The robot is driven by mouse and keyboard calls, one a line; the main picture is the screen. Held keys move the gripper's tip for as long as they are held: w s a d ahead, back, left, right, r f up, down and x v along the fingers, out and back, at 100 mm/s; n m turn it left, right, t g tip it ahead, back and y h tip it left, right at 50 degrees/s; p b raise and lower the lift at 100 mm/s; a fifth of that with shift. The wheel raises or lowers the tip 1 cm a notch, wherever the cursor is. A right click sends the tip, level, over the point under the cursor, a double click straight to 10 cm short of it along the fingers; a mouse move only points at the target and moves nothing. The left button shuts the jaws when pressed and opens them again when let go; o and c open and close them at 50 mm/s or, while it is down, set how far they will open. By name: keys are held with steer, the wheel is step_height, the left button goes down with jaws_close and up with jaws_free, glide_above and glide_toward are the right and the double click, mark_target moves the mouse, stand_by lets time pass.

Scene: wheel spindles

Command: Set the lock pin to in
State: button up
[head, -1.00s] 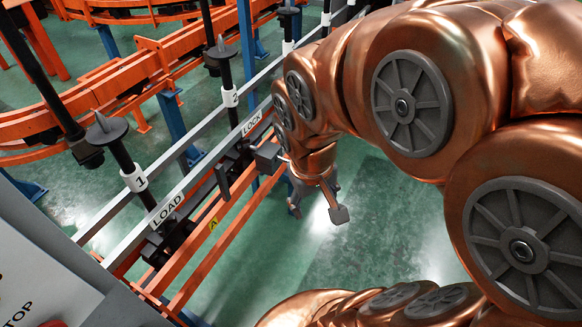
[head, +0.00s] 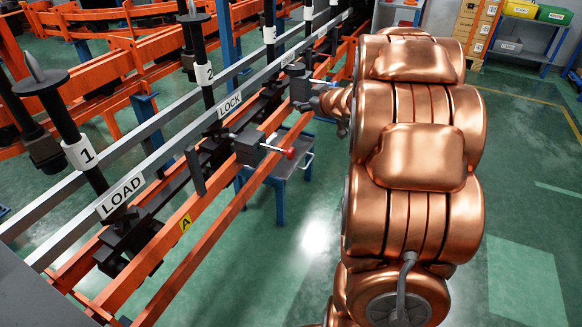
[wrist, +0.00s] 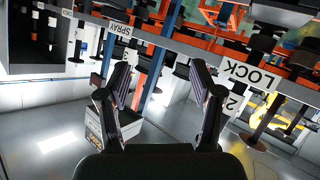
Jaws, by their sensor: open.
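The lock pin (head: 274,148) is a thin rod with a red knob. It sticks out to the right of a grey block on the orange rail, below the LOCK sign (head: 230,105). In the head view my gripper (head: 340,122) is partly hidden behind my copper arm, farther along the rail and right of the red knob, apart from it. In the wrist view my gripper (wrist: 163,85) is open, with nothing between its fingers. The LOCK sign shows there upside down (wrist: 250,75) at right; I cannot make out the pin.
The LOAD sign (head: 121,194) and black spindle 1 (head: 75,145) stand nearer along the rail. Spindle 2 (head: 204,75) is by LOCK.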

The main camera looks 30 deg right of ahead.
mark_target(294, 153)
steer(key=s+a+f+n+t+y+b, duration=0.1)
steer(key=s+a+f+n+y+b, duration=0.1)
steer(key=s+f+y+b, duration=0.45)
steer(key=s+a+f+n+t+y+b, duration=0.15)
steer(key=f+y+b, duration=0.3)
steer(key=f, duration=0.45)
steer(key=shift+g+y, duration=0.25)
steer(key=shift+y, duration=0.05)
steer(key=shift+r+b+x, duration=0.15)
steer(key=shift+b+x, duration=0.35)
steer(key=shift+x, duration=1.4)
steer(key=shift+r+b+x, duration=0.15)
steer(key=shift+b+x, duration=0.3)
steer(key=shift+x, duration=1.5)
jaws_close()
